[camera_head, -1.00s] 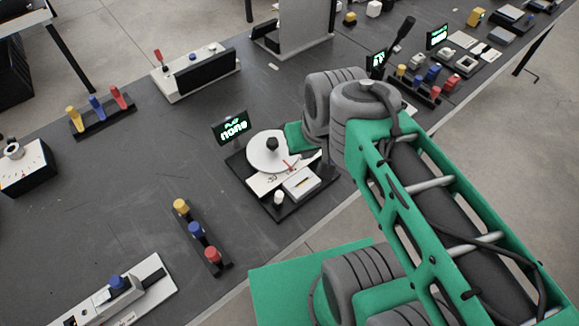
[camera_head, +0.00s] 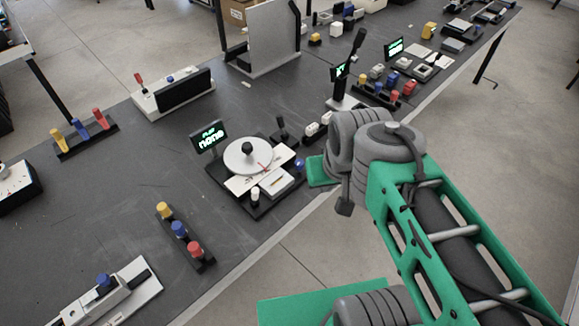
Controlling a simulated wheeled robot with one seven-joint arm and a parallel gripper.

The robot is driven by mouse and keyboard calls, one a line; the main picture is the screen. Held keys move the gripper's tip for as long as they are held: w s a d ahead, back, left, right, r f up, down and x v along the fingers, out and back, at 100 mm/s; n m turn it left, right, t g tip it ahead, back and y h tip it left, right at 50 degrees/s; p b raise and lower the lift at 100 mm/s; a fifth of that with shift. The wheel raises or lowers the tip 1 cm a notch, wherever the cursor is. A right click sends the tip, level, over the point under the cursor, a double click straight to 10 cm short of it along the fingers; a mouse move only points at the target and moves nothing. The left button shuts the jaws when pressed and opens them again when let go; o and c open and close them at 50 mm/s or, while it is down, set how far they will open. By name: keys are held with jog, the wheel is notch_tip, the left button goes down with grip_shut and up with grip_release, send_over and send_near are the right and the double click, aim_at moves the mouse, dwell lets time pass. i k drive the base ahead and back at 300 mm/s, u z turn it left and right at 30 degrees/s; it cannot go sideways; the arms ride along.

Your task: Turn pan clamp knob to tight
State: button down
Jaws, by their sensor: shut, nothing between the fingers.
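I cannot tell for sure which part is the pan clamp knob. A black lever (camera_head: 357,45) rises from a small stand with a green-lit display, partly behind the arm's line of sight. A short black post (camera_head: 281,128) stands nearer, beside small white blocks. My gripper (camera_head: 344,207) shows only as a small dark tip hanging below the grey wrist. It looks shut and holds nothing visible. It appears past the bench's front edge, right of the disc device, and touches nothing that I can see. The wrist hides most of it.
A device with a white disc (camera_head: 247,157) and a display reading "none" (camera_head: 209,138) stands left of my gripper. A row of yellow, blue and red knobs (camera_head: 180,230) lies nearer. An upright grey panel (camera_head: 272,38) stands behind. Floor is open at right.

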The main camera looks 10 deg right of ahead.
aim_at(299, 164)
jog(key=z, duration=0.5)
jog(key=i, duration=0.6)
jog(key=u, duration=1.2)
jog(key=k, duration=0.5)
jog(key=z, duration=1)
jog(key=i, duration=0.7)
jog(key=u, duration=0.95)
jog(key=k, duration=0.3)
jog(key=u, duration=0.75)
jog(key=i, duration=0.15)
jog(key=z, duration=0.4)
